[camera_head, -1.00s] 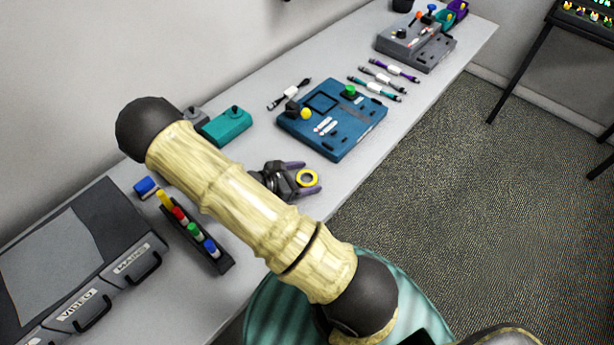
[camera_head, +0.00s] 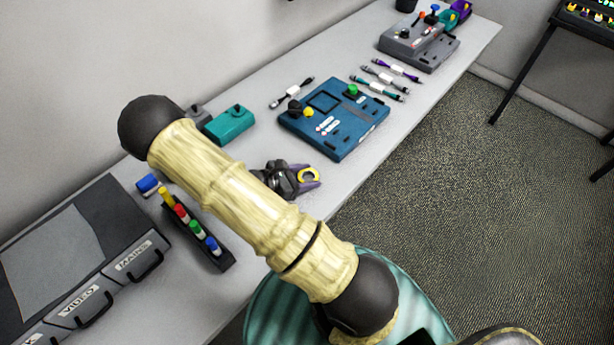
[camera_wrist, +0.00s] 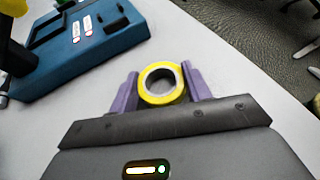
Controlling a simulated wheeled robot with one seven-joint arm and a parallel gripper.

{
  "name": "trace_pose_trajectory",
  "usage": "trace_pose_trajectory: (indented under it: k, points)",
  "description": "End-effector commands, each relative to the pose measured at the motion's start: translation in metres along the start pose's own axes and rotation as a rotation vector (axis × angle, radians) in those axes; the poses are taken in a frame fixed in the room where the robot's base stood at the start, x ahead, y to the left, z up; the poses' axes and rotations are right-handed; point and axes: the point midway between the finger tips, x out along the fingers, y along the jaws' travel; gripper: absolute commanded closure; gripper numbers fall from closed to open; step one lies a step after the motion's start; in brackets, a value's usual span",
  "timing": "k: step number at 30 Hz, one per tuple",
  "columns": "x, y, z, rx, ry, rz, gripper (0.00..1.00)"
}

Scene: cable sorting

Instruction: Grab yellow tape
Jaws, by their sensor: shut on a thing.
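The yellow tape (camera_head: 309,172) is a small roll with a pale core, on the table near its front edge. In the wrist view the yellow tape (camera_wrist: 143,91) sits between the two purple fingers, touching both. My gripper (camera_head: 308,177) is shut on it, with one finger on each side. In the wrist view my gripper (camera_wrist: 160,88) points over the white table surface. Whether the tape rests on the table or is just clear of it I cannot tell.
A blue console (camera_head: 335,118) with a green and a yellow knob lies beyond the gripper. Several cables (camera_head: 383,75) lie behind it. A dark marker holder (camera_head: 213,258) and a case (camera_head: 70,270) stand to the left. The table's front edge is close to the gripper.

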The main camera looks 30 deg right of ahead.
Motion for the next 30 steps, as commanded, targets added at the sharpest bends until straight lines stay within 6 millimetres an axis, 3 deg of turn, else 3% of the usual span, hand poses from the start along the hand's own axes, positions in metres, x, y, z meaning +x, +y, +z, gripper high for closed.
trace_pose_trajectory:
  k: [8,21,30]
  points:
    - [-0.008,0.001,0.015,0.002,0.000,0.005,0.74]
    - [-0.036,0.001,0.080,0.002,0.001,0.006,0.74]
    - [-0.039,0.000,0.093,0.000,0.000,0.000,0.74]
